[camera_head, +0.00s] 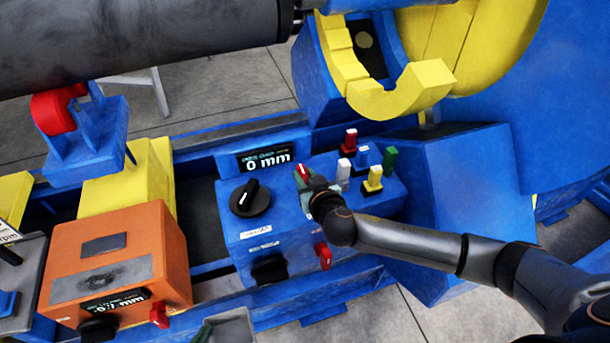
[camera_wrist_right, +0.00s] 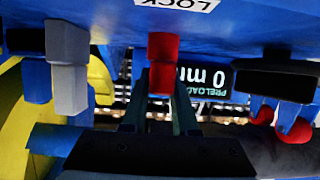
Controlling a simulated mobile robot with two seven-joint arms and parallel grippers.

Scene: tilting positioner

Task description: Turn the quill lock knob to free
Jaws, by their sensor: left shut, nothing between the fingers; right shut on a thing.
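The quill lock knob (camera_head: 302,172) is a red knob with a white mark on the blue control box. In the right wrist view the red knob (camera_wrist_right: 162,62) stands under a white label reading LOCK. My right gripper (camera_head: 316,188) is at the knob, its fingers (camera_wrist_right: 158,104) shut on the red part from both sides. The fingers hide part of the knob in the head view.
White, yellow, blue, green and red knobs (camera_head: 373,180) stand close right of my right gripper. A black dial (camera_head: 250,198) and a display reading 0 mm (camera_head: 265,158) are to its left. A red lever (camera_head: 323,255) is on the box front. An orange box (camera_head: 120,262) stands at left.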

